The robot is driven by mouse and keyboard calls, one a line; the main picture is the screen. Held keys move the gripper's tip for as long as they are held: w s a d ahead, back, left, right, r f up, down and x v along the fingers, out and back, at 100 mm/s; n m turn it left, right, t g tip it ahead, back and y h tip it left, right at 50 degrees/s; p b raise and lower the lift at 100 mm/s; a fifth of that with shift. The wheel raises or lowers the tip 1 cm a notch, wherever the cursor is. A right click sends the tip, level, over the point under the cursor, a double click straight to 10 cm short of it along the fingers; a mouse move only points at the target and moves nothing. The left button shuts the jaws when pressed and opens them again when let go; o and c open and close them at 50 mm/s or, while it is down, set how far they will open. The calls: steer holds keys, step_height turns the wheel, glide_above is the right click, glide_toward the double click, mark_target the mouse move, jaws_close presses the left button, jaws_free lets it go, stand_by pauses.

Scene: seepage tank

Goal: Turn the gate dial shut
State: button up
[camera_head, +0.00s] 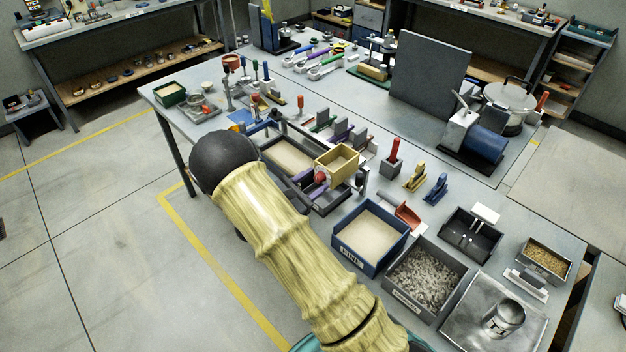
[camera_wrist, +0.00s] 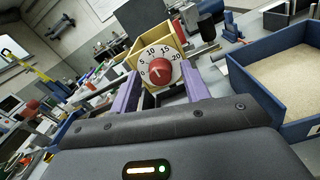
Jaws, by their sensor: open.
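The gate dial is a red knob (camera_wrist: 160,70) on a white face marked 0 to 20, on the front of a yellow wooden box (camera_wrist: 150,42). A pale mark shows on the knob, but I cannot read its setting surely. In the head view the red knob (camera_head: 320,178) shows in front of the yellow box (camera_head: 338,163). My gripper (camera_wrist: 160,90) is open, with its purple fingers apart, one on each side below the dial face. The knob lies ahead between them. I cannot tell whether they touch it. My arm hides part of the gripper in the head view.
A blue sand bin (camera_wrist: 283,82) marked FINE in the head view (camera_head: 369,235) stands right of the dial. A sand-filled tank (camera_head: 289,154) lies left of the box. A red-handled tool (camera_head: 393,155) stands upright behind.

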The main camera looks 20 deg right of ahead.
steer(key=c, duration=1)
steer(key=shift+n, duration=0.3)
steer(key=n+p, duration=0.2)
steer(key=n, duration=0.1)
steer(key=shift+r, duration=0.1)
steer(key=n+p, duration=0.2)
steer(key=n, duration=0.2)
steer(key=shift+n+p, duration=0.3)
steer(key=shift+n, duration=0.1)
steer(key=n+p, duration=0.2)
steer(key=n, duration=0.2)
steer(key=shift+n+p, duration=0.75)
steer(key=shift+n, duration=1.05)
steer(key=shift+f, duration=0.2)
